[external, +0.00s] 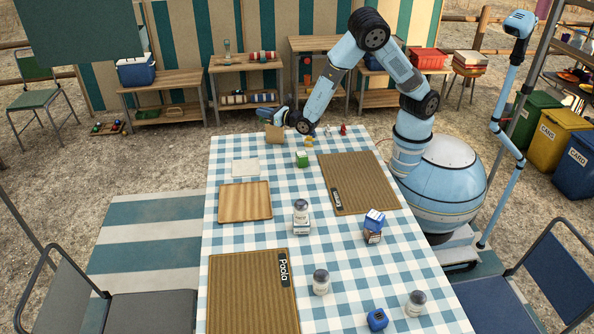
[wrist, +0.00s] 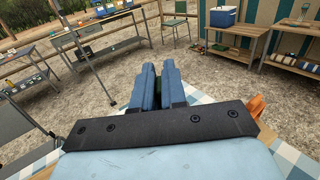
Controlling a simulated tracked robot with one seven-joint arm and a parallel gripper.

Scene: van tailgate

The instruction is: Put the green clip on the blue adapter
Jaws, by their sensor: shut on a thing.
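My gripper (external: 264,114) is over the far left end of the checked table, pointing left in the external view. In the wrist view its two blue fingers (wrist: 152,78) are close together, shut on a thin thing with a dark green sliver showing between them. I take this to be the green clip; the fingers hide most of it. A small blue block with a dark round face (external: 377,319), likely the blue adapter, sits at the table's near edge, far from my gripper.
A brown box (external: 274,134) stands just below my gripper. A green-and-white block (external: 302,158), a wooden tray (external: 245,201), two woven mats (external: 358,182), a blue-and-white box (external: 374,221) and several jars (external: 321,282) are on the table. Bare cloth lies between them.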

